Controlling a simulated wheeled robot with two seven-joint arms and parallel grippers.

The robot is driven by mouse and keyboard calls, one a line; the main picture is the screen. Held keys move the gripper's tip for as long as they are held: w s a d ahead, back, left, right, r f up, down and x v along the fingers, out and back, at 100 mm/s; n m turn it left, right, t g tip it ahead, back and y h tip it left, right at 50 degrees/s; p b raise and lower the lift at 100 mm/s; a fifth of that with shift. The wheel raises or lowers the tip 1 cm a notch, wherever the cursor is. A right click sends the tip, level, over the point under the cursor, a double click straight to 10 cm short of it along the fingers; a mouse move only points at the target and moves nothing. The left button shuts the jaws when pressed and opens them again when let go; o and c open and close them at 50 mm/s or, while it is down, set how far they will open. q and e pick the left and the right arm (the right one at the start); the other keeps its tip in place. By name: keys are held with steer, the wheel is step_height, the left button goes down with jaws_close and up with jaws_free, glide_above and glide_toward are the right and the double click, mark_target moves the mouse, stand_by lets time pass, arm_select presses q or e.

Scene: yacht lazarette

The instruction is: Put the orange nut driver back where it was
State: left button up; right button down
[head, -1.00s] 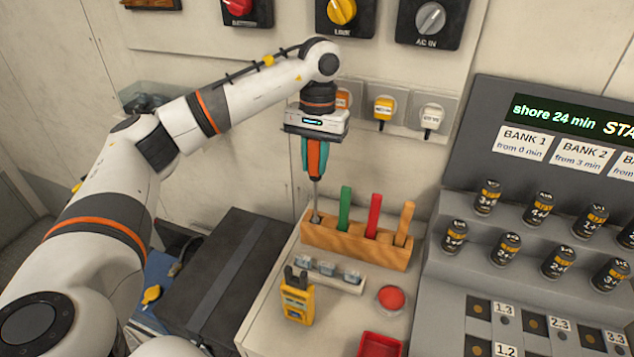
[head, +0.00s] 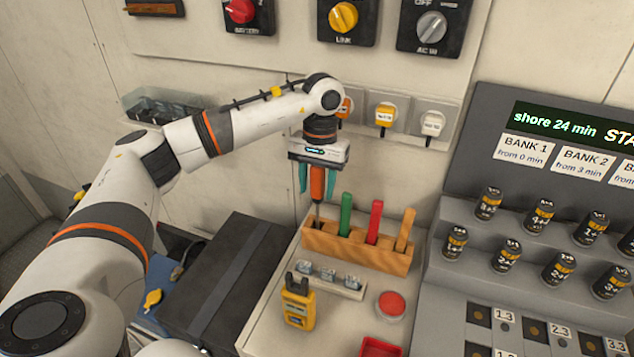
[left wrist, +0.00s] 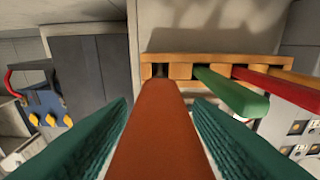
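The orange nut driver (head: 317,184) stands upright with its shaft down in the leftmost slot of the wooden rack (head: 352,255). My left gripper (head: 317,188) is above the rack, with its teal fingers spread on both sides of the orange handle. In the left wrist view the orange handle (left wrist: 160,135) lies between the fingers, with narrow gaps showing beside it. The handle hides most of the shaft there. Green (head: 346,214), red (head: 375,221) and yellow-orange (head: 405,230) handled tools stand in the other slots. My right gripper is not in view.
A yellow meter (head: 298,305), a small strip of clear blocks (head: 330,277), a red button (head: 391,304) and a red tray (head: 380,347) are in front of the rack. A dark case (head: 225,280) lies to the left. The battery panel (head: 520,250) rises on the right.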

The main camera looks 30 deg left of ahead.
arm_select(q)
steer(key=shift+r, duration=0.25)
steer(key=shift+w+r, duration=0.15)
steer(key=shift+r, duration=0.2)
steer(key=r, duration=0.1)
steer(key=r+b, duration=0.1)
steer(key=r, duration=0.3)
steer(key=shift+w+a+r+b, duration=0.1)
steer(key=shift+w+r+b, duration=0.05)
steer(key=shift+w+b, duration=0.2)
steer(key=r, duration=0.4)
steer(key=shift+w+r+p, duration=0.25)
steer(key=shift+r+p, duration=0.05)
steer(key=shift+p, duration=0.1)
steer(key=shift+a+r, duration=0.1)
steer(key=shift+r, duration=0.5)
